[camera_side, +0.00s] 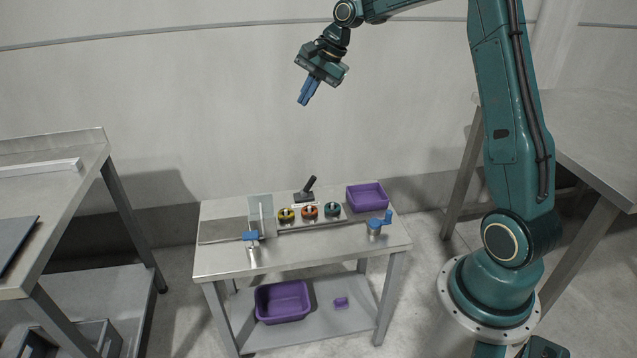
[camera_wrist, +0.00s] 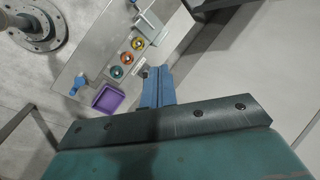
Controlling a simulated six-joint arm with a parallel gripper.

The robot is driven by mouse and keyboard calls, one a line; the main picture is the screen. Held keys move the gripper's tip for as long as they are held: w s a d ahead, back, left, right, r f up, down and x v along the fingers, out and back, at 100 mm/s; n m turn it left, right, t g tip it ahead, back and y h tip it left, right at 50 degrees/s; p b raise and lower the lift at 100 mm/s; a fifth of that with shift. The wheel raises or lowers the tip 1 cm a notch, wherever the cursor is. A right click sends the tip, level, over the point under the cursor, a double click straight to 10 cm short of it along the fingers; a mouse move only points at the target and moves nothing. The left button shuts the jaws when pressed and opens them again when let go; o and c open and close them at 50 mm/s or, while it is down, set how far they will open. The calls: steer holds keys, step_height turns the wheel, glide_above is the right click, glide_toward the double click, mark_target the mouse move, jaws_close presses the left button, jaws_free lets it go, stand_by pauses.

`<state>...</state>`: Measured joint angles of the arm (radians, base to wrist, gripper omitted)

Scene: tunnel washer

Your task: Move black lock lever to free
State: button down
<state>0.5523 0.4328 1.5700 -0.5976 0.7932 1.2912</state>
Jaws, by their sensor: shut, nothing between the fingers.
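The black lock lever (camera_side: 309,187) stands at the back of the steel table, tilted up to the right on its dark base. My gripper (camera_side: 303,103) has blue fingers and hangs high above the table, well clear of the lever. In the wrist view the fingers of my gripper (camera_wrist: 158,72) lie together with nothing between them.
Yellow (camera_side: 286,215), orange (camera_side: 309,211) and teal (camera_side: 332,209) round knobs sit in front of the lever. A purple tray (camera_side: 367,197) is at right, a clear upright panel (camera_side: 260,208) at left. Blue-handled fittings (camera_side: 251,236) (camera_side: 378,224) stand near the front. A purple bin (camera_side: 283,302) is on the lower shelf.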

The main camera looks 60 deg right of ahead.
mark_target(310, 184)
steer(key=w+d+f+m, duration=0.3)
steer(key=d+f, duration=0.4)
steer(key=s+d+f+m+y, duration=0.1)
steer(key=s+d+f+m, duration=0.1)
steer(key=d+f, duration=0.3)
steer(key=s+d+f+m+t+y, duration=0.1)
steer(key=d+f+m, duration=0.4)
steer(key=f, duration=0.6)
steer(key=s+d+f+m+y, duration=0.1)
steer(key=d+f+m, duration=0.3)
steer(key=f, duration=0.4)
steer(key=shift+s+d+f+t, duration=0.15)
steer(key=shift+s+d+t, duration=0.25)
steer(key=shift+s+d, duration=0.45)
steer(key=shift+a+f, duration=0.1)
steer(key=shift+f, duration=0.05)
steer(key=x, duration=0.9)
steer(key=shift+a, duration=0.1)
steer(key=shift+w+a+r, duration=0.2)
steer(key=shift+w+a, duration=0.15)
steer(key=shift+w, duration=0.25)
steer(key=shift+w+a+r, duration=0.25)
steer(key=shift+w+a, duration=0.1)
steer(key=shift+w, duration=0.25)
steer(key=shift+w+a+r, duration=0.35)
steer(key=shift+w+r, duration=0.05)
steer(key=shift+w, duration=0.1)
